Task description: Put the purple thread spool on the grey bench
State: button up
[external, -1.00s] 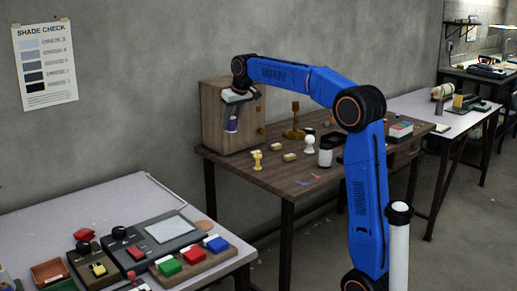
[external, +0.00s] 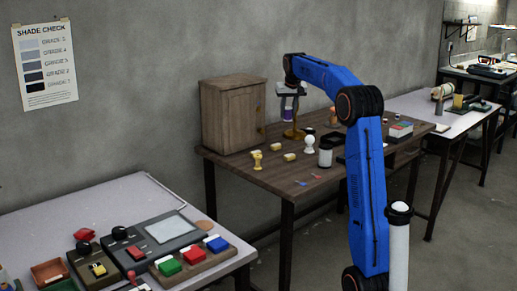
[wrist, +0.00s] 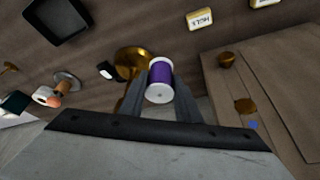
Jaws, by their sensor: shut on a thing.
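The purple thread spool (wrist: 160,76) has white ends and sits between the two fingers of my gripper (wrist: 160,98) in the wrist view. My gripper (external: 288,110) is shut on it and holds it above the brown wooden table, by the gold stand. The spool (external: 287,115) shows small under the gripper in the external view. A grey-topped bench (external: 110,205) stands at the lower left, apart from the wooden table. Another pale grey-topped bench (external: 413,103) stands to the right behind my arm. I cannot tell which is the grey bench.
A wooden cabinet (external: 228,118) stands on the wooden table (external: 270,178) just left of my gripper. A gold stand (external: 294,133), yellow blocks and a white-lidded jar (external: 325,155) stand nearby. The left bench carries a control panel and coloured blocks. Its far strip looks clear.

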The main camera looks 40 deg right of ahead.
jog(key=s+d+f+m+h, duration=0.1)
jog(key=s+d+m, duration=0.3)
jog(key=d, duration=1)
jog(key=shift+n+g, duration=0.3)
jog(key=shift+n, duration=0.3)
jog(key=f, duration=0.2)
jog(key=s+f, duration=0.1)
jog(key=f, duration=0.2)
jog(key=shift+f, duration=2.55)
jog(key=shift+f, duration=0.15)
jog(key=o, duration=0.7)
jog(key=shift+o, duration=0.2)
